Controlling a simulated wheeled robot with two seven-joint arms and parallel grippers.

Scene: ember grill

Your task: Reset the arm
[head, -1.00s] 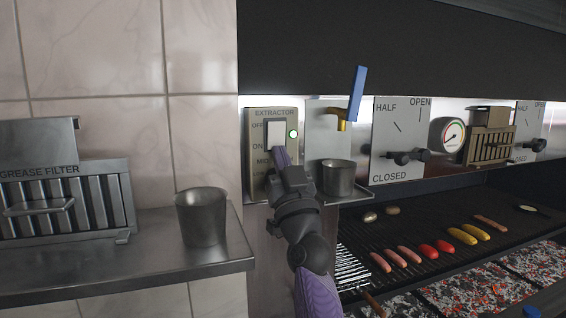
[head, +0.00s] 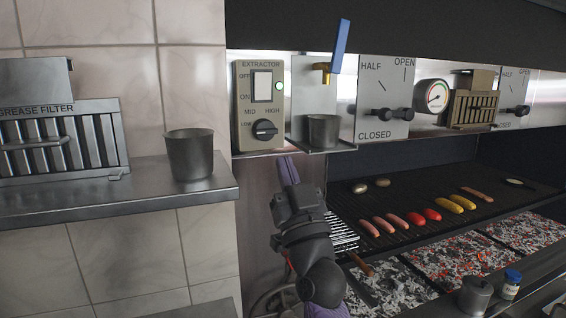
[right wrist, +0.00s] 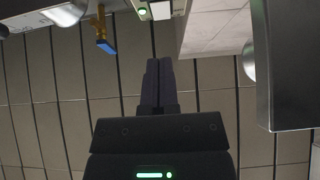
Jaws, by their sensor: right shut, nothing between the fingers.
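My right gripper (head: 287,168) is below the extractor panel (head: 243,112), pointing up, apart from the panel. In the right wrist view its two dark fingers (right wrist: 158,84) are together with nothing between them. The panel has a white rocker switch (head: 262,84), a lit green lamp (head: 278,86) and a black knob (head: 265,130). The lamp also shows at the top of the right wrist view (right wrist: 142,12). My left gripper is not in view.
A metal cup (head: 190,155) stands on the left shelf (head: 150,200) beside the grease filter (head: 60,140). Another cup (head: 323,131) sits under the blue-handled tap (head: 340,47). The grill grate (head: 400,205) at right holds sausages and vegetables above glowing coals (head: 465,255).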

